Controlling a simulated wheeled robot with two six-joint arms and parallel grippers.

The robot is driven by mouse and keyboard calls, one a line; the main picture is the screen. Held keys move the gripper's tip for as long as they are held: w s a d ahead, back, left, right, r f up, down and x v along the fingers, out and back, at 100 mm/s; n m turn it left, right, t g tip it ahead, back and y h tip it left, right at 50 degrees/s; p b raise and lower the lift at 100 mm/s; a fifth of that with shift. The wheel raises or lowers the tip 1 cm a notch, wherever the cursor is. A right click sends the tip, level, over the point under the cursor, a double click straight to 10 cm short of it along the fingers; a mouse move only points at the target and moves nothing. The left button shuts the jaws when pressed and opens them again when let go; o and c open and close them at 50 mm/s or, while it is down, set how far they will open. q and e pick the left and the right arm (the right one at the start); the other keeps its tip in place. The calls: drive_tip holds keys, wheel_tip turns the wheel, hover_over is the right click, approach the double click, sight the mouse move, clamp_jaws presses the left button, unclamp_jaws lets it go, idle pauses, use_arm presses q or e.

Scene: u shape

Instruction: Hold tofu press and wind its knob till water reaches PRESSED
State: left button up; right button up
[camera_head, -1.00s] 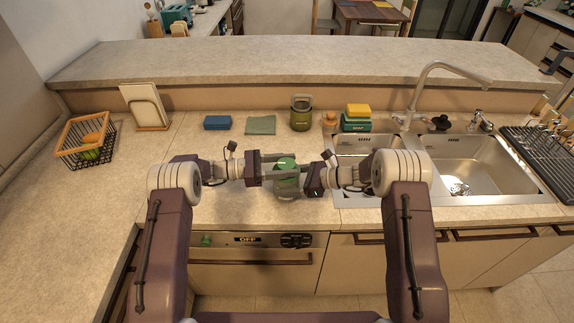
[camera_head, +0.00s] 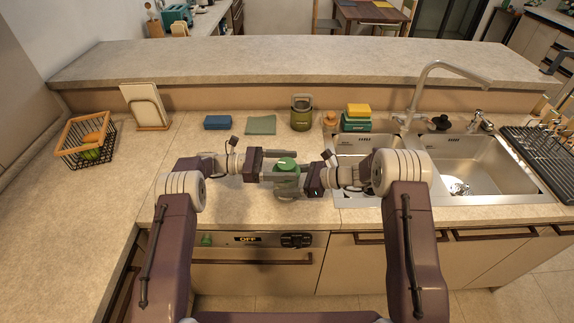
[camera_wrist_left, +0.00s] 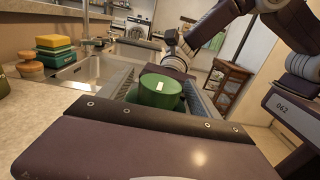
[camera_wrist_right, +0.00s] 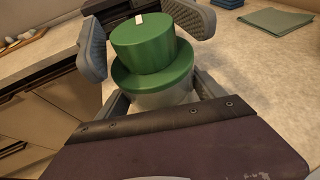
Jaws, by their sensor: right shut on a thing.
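The tofu press stands on the counter in front of me, with a green round knob (camera_head: 286,163) on top and a pale body (camera_head: 287,187) below. My right gripper (camera_head: 292,187) is shut on the body from the right. My left gripper (camera_head: 284,168) comes from the left at knob height. In the right wrist view its grey finger pads stand apart on either side of the knob (camera_wrist_right: 145,45), which has a small white mark on top. The knob also shows in the left wrist view (camera_wrist_left: 160,91). The water level and PRESSED mark cannot be made out.
A green canister (camera_head: 301,113), a teal cloth (camera_head: 261,125) and a blue block (camera_head: 217,122) sit behind the press. The sink (camera_head: 470,165) is to the right. A wire basket (camera_head: 85,145) stands far left.

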use_arm(q)
drive_tip(key=a, duration=1.2)
drive_tip(key=shift+w, duration=0.15)
